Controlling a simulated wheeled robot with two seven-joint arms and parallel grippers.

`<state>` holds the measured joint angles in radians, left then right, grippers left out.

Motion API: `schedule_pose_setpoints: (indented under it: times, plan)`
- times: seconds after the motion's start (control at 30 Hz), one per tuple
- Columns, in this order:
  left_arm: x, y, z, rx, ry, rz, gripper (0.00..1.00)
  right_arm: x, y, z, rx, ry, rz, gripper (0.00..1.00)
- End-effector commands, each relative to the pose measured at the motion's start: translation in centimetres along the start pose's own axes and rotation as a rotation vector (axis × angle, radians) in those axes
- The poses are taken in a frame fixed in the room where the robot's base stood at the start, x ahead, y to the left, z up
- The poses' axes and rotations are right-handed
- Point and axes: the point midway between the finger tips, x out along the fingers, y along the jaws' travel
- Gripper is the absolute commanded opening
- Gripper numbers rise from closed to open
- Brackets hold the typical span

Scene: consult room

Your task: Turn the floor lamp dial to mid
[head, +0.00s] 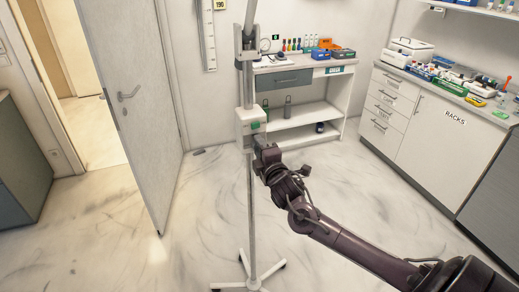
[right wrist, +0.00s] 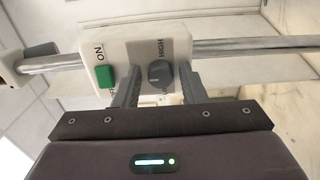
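In the right wrist view the box (right wrist: 125,52) carries a green ON switch (right wrist: 105,76) and a round grey dial (right wrist: 160,72). HIGH is printed beside the dial; its other label is partly hidden. I cannot tell the dial's exact setting. My right gripper (right wrist: 160,80) is open, its fingers on either side of the dial with gaps showing. In the head view the right gripper (head: 264,150) is just below the box. My left gripper is not in view.
An open door (head: 125,110) stands left of the lamp. A shelf unit (head: 300,128) with bottles is behind it, and a white cabinet (head: 425,130) with lab items is at right. The marble floor around the lamp base is clear.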

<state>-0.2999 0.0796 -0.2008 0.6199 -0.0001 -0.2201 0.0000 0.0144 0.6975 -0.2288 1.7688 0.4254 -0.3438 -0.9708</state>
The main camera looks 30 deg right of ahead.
Motion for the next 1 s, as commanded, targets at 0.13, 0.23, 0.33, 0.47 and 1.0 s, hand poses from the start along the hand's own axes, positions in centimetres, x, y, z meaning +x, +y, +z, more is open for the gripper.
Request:
schedule_pose_setpoints:
  times: [0.13, 0.23, 0.33, 0.47, 1.0]
  plan:
    - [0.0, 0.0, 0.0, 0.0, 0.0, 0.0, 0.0, 0.0, 0.0, -0.1, -0.001, 0.001, 0.0, 0.46]
    - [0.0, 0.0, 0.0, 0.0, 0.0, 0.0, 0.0, 0.0, 0.0, -0.1, -0.001, 0.002, -0.001, 0.46]
    - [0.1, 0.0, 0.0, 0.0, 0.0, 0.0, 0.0, -0.1, -0.1, -0.1, -0.001, 0.002, -0.001, 0.46]
    - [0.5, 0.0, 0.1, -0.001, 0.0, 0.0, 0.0, -1.2, -0.3, -0.1, -0.002, 0.004, -0.003, 0.46]
    - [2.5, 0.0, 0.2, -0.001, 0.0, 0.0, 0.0, -7.7, -0.1, 0.0, -0.001, 0.001, -0.002, 0.46]
